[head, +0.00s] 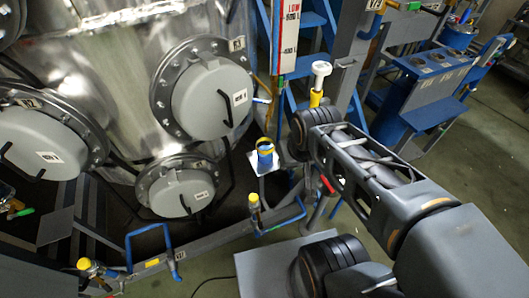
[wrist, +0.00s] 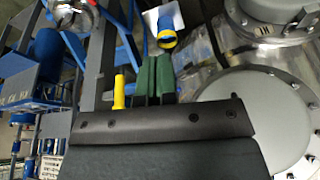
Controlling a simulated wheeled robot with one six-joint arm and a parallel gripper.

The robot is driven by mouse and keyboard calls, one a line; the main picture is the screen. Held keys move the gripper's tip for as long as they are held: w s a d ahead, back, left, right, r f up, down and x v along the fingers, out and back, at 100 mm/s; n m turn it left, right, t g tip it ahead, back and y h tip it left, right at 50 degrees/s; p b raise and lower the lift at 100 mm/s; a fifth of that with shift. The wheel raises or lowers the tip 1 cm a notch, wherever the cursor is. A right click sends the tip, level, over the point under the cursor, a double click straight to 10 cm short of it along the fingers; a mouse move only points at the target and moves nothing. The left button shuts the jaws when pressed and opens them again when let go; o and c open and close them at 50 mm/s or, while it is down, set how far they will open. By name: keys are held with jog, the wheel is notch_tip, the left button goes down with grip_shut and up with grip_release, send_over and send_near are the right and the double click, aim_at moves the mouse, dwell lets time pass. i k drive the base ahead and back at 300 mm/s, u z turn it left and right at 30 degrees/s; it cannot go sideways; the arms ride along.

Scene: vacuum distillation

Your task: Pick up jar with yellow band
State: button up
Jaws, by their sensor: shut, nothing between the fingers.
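The jar with the yellow band (head: 265,158) is a small blue jar with a yellow ring at its top. It stands on a small white plate (head: 252,165) in front of the steel vessel, left of my arm's end in the head view. In the wrist view the jar (wrist: 167,28) is at the top, just beyond the fingertips. My gripper (wrist: 154,58) shows as two green fingers side by side, shut and empty. The fingers appear apart from the jar, though the exact distance is hard to tell. In the head view my gripper cannot be made out clearly.
The steel vessel (head: 125,75) with round flanged covers fills the left. A yellow valve handle (wrist: 118,92) is left of my fingers in the wrist view. Blue steps (head: 300,65) and a blue-grey bench (head: 430,95) stand behind. A pipe with blue brackets (head: 200,245) runs below the jar.

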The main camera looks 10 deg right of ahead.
aim_at(266, 144)
jog(key=z, duration=1.6)
jog(key=k, duration=1.2)
jog(key=u, duration=1.6)
jog(key=i, duration=1)
